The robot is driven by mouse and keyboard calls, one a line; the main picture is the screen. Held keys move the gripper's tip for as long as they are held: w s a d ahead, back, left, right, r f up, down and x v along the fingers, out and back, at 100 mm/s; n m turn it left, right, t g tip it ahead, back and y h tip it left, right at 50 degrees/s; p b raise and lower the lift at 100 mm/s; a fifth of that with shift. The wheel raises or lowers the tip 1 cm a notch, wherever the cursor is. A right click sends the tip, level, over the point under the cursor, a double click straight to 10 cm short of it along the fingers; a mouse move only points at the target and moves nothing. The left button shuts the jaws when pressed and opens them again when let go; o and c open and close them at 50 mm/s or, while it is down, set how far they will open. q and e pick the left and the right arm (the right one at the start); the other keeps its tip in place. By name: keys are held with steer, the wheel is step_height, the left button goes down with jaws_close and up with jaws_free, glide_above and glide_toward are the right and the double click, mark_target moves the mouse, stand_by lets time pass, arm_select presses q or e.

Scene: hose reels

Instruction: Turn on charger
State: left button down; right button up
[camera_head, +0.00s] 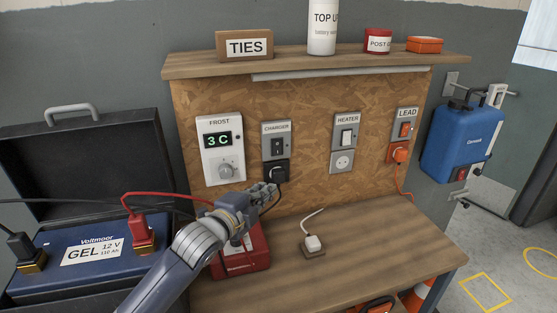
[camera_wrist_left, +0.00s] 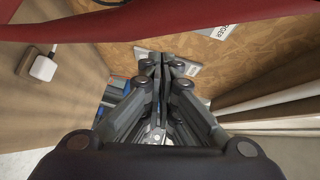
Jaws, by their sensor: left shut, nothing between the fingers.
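The charger panel (camera_head: 277,128) is a grey plate on the chipboard wall with a dark rocker switch (camera_head: 277,147). A black plug (camera_head: 276,171) sits in the socket below it. I cannot tell the switch's position. My left gripper (camera_head: 274,188) is shut and empty, just below the plug in the head view; I cannot tell whether it touches it. In the left wrist view the closed fingers (camera_wrist_left: 158,60) point at the board, with the charger label (camera_wrist_left: 222,36) beside them; the switch is hidden there. A red charger box (camera_head: 252,262) stands beneath my arm. My right gripper is out of view.
Frost thermostat (camera_head: 221,150), heater (camera_head: 346,137) and lead (camera_head: 405,131) switches flank the panel. A shelf (camera_head: 200,66) overhangs it. A blue battery (camera_head: 90,270) with a red cable stands left.

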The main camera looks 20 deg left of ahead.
mark_target(277, 148)
arm_select(q)
steer(key=shift+w+a+r+m+t, duration=0.15)
steer(key=shift+w+r+m, duration=0.1)
steer(key=shift+r, duration=0.4)
steer(key=shift+w+r+m+t, duration=0.15)
steer(key=shift+w+r+m, duration=0.1)
steer(key=shift+r, duration=0.35)
steer(key=a+p+x, duration=0.2)
steer(key=p+x, duration=0.2)
steer(key=x, duration=0.8)
steer(key=shift+w+a, duration=0.3)
steer(key=shift+w, duration=0.35)
steer(key=shift+f, duration=0.2)
